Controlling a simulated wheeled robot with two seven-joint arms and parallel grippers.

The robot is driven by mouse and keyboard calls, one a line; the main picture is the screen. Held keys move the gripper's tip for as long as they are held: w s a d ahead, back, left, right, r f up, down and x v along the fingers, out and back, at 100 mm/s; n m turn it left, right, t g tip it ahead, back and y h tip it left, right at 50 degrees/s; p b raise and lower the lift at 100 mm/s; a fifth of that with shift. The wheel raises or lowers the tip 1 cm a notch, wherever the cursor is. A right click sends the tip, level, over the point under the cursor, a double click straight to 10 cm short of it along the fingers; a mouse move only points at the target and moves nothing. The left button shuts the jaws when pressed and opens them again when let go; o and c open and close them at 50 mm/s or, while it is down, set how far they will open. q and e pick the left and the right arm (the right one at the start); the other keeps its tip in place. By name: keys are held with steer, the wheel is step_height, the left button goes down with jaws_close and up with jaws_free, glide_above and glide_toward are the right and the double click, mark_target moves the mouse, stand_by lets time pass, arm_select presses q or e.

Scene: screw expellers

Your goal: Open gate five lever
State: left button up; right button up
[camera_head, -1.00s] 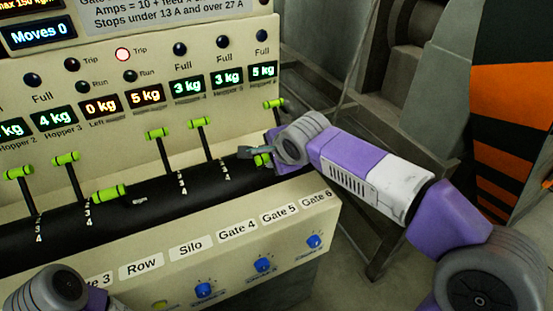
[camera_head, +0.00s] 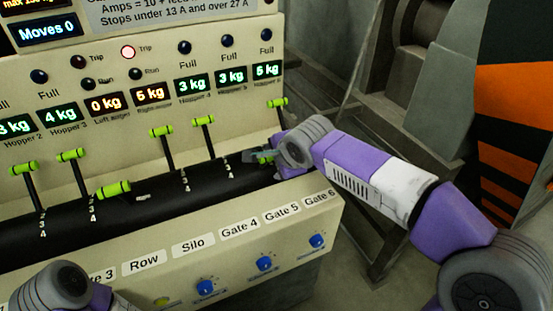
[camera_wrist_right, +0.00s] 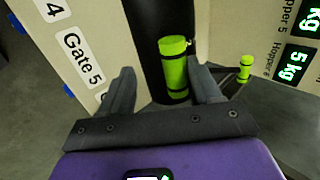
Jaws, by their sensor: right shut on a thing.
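My right gripper (camera_head: 262,157) is at the right part of the black slotted drum, shut on a green lever handle (camera_wrist_right: 175,70). In the right wrist view the handle lies between the two dark fingers, beside the Gate 5 label (camera_wrist_right: 83,58). This lever sits low, toward the front of the drum, and its stem is hidden. The upright lever to its right has a green handle (camera_head: 278,103), which also shows in the right wrist view (camera_wrist_right: 245,68). My left gripper is out of view; only part of that arm shows at the bottom left.
Upright levers with green handles (camera_head: 204,120) (camera_head: 161,131) stand to the left. Another handle (camera_head: 114,189) lies low on the drum. Blue knobs (camera_head: 264,263) line the front panel. Displays (camera_head: 231,76) sit behind the levers. Grey metalwork (camera_head: 395,120) stands to the right.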

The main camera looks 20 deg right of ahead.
steer(key=p+v, duration=0.2)
steer(key=v, duration=0.5)
steer(key=shift+s+r, duration=0.2)
